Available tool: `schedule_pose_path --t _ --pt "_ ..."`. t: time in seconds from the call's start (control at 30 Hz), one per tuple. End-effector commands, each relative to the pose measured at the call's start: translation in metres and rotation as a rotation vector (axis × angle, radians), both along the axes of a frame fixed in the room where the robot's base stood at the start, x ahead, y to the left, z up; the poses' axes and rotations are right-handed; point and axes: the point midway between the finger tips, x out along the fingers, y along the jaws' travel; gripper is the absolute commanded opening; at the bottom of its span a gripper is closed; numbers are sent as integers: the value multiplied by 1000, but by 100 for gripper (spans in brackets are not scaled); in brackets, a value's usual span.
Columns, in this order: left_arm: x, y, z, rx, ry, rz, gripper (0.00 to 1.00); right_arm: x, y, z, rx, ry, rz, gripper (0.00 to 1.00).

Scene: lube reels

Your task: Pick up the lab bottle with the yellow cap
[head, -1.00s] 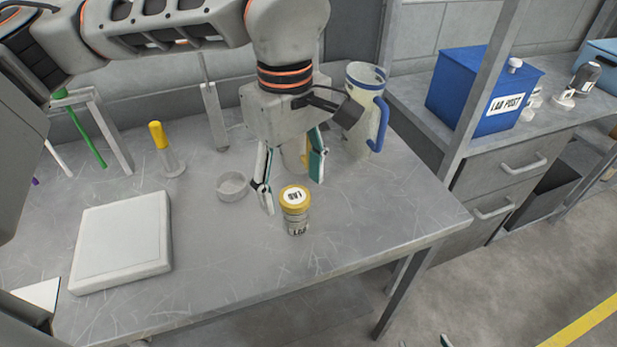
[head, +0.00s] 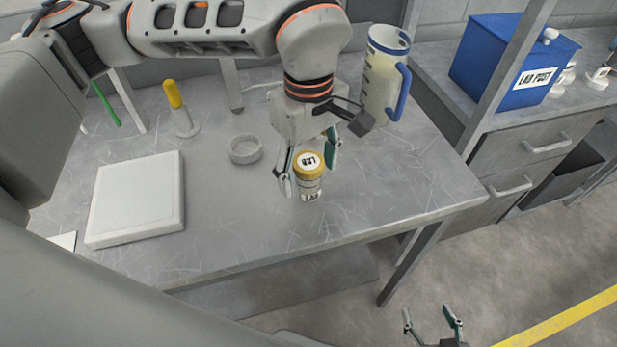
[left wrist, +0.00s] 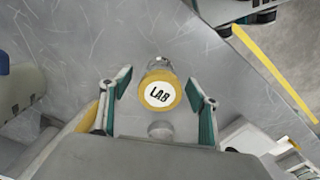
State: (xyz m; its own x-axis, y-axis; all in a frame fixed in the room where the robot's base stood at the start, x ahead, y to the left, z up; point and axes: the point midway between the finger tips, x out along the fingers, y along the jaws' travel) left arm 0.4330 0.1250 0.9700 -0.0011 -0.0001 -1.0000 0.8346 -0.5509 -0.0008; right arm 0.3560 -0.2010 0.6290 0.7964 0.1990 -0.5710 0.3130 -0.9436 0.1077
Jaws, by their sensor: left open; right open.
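The lab bottle (head: 309,177) stands upright on the grey table near its front right edge. It has a yellow cap with a white round label, which shows from above in the left wrist view (left wrist: 159,94). My left gripper (head: 309,182) is open and points down at the bottle, one finger to its left and one behind its right side. In the left wrist view the bottle cap lies between the two spread fingers (left wrist: 160,92). Whether a finger touches the bottle cannot be told. My right gripper (head: 434,322) is open and empty, low over the floor at the bottom edge.
A small round dish (head: 245,150) lies left of the bottle. A flat white device (head: 137,197) and a yellow-topped cylinder (head: 181,108) are further left. A jug with a blue handle (head: 382,80) stands behind right. A blue box (head: 512,60) sits on the side bench.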

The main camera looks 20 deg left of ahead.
Motion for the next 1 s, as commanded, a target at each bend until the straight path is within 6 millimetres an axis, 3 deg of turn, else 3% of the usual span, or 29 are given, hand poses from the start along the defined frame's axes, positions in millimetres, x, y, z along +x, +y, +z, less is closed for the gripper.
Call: schedule_pose_path --t 0.13,0.17,0.3,0.33,0.77,1.0 --pt "0 0 0 0 0 0 61 0 0 0 0 0 0 62" --pt "0 0 0 0 0 0 56 0 0 0 0 1 0 62" --pt "0 0 0 0 0 0 20 -1 0 -2 -1 4 0 62" --pt "0 0 0 0 0 0 17 -1 0 -3 -1 5 0 62" --pt "0 0 4 -1 -1 0 12 -3 -1 -5 -3 10 0 62" --pt "2 0 31 -1 -7 0 12 -2 -1 -3 -2 7 -1 62"
